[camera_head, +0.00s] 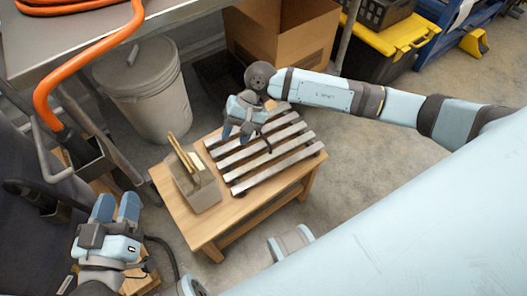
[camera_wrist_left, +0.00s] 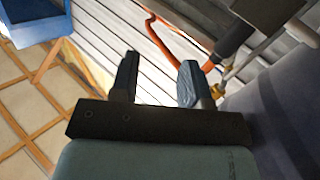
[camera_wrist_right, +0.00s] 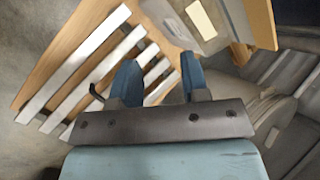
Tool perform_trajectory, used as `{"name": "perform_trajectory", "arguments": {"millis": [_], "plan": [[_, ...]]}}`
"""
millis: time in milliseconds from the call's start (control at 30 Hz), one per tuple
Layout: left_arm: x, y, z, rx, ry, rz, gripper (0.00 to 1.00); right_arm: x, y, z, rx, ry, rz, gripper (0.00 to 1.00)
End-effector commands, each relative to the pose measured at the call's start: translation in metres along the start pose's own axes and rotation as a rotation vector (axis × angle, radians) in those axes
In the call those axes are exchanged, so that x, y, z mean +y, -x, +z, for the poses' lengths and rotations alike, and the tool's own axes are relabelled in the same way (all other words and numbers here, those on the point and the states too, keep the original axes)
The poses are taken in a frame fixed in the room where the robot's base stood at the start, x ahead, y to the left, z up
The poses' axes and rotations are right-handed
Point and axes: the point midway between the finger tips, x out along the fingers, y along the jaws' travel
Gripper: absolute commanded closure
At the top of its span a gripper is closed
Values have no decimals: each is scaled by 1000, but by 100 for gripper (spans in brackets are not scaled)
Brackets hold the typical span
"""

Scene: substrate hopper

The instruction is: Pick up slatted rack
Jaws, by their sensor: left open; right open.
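The slatted rack (camera_head: 270,150), with several pale metal slats, lies on a low wooden table (camera_head: 212,232). In the right wrist view the rack (camera_wrist_right: 75,72) spreads across the left and centre. My right gripper (camera_head: 238,138) is open above the rack's far left part; its fingers also show in the right wrist view (camera_wrist_right: 160,82), with slats behind them. I cannot tell whether it touches the rack. My left gripper (camera_head: 116,206) is open and empty, left of the table and apart from the rack. In the left wrist view its fingers (camera_wrist_left: 158,82) stand apart.
A grey box (camera_head: 200,192) holding thin boards stands on the table left of the rack. A lidded grey bucket (camera_head: 150,95) stands behind it. A cardboard box (camera_head: 285,40) and a yellow-lidded bin (camera_head: 385,45) are at the back. Floor right of the table is clear.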

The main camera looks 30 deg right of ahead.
Motion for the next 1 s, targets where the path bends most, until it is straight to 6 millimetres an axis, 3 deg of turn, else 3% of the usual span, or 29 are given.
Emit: {"name": "perform_trajectory", "arguments": {"millis": [33,100,233,367,700,1000], "plan": [[-1,0,17,24,4,13,57,28,-4,-32,76,104,120,58],[2,1,19,47,11,27,57,52,8,-58,146,220,269,58],[5,2,19,74,20,45,57,79,30,-89,215,342,460,58],[6,2,20,78,23,53,57,92,37,-101,233,383,540,58],[3,0,48,-15,23,63,57,120,-15,-120,233,386,543,58],[2,0,58,-55,23,68,57,129,-33,-127,233,387,543,58]]}}
